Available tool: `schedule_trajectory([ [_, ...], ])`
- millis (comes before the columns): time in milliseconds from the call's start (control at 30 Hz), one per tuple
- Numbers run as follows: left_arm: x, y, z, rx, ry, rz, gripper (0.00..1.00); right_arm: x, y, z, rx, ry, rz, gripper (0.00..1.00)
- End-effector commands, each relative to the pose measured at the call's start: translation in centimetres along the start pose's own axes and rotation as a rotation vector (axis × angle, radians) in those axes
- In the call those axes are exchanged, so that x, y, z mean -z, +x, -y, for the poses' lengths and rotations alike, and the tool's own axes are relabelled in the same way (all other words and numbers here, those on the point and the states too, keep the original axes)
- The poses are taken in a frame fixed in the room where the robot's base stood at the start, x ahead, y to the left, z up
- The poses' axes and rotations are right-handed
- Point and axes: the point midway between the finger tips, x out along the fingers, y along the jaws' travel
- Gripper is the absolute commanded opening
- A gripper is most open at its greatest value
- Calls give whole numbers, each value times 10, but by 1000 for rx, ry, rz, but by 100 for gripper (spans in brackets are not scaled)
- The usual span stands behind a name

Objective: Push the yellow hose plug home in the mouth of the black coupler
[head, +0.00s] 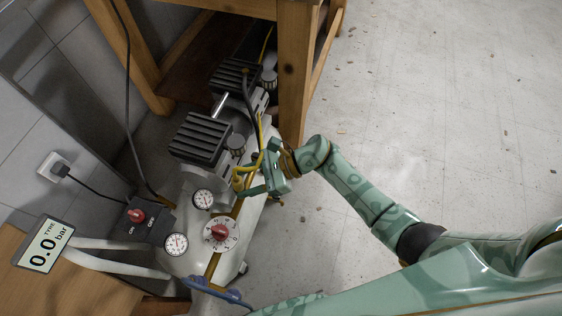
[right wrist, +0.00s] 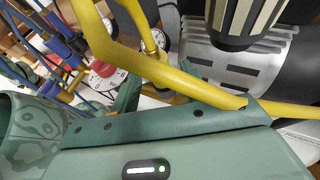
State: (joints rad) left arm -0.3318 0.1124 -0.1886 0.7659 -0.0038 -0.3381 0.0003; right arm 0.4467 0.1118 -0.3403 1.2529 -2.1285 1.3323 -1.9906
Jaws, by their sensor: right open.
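The yellow hose (head: 261,140) runs down the compressor's right side and bends beside my right gripper (head: 250,181). In the right wrist view the yellow hose (right wrist: 190,83) crosses close in front of the gripper, with another yellow length rising at the upper left. A yellow piece reaches a brass-coloured fitting (right wrist: 156,43) near a gauge. I cannot tell the plug from the hose. The black coupler and its mouth cannot be made out. My right gripper is open beside the hose; a green finger also shows in the right wrist view. My left gripper is not in view.
The compressor has black ribbed heads (head: 200,137), gauges (head: 176,244) and a red dial knob (head: 220,231). A wooden table leg (head: 293,85) stands close behind my right gripper.

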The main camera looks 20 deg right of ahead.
Motion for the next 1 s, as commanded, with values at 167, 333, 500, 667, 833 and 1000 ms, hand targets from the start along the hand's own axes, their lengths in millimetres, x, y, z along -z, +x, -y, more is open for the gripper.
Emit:
schedule_trajectory([
  [167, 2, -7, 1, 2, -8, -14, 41, -1, -25, 1, 3, -4, -5, 46],
  [333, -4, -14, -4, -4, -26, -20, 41, -2, -71, 1, 3, -4, -8, 46],
  [500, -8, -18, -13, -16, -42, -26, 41, -2, -116, 0, 1, -3, -6, 46],
  [667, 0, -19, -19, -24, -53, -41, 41, 0, -146, 0, 0, -1, -5, 46],
  [833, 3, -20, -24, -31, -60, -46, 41, 0, -160, 0, -1, 1, -1, 46],
  [1000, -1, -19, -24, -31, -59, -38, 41, 1, -162, 0, -1, 1, -1, 46],
])
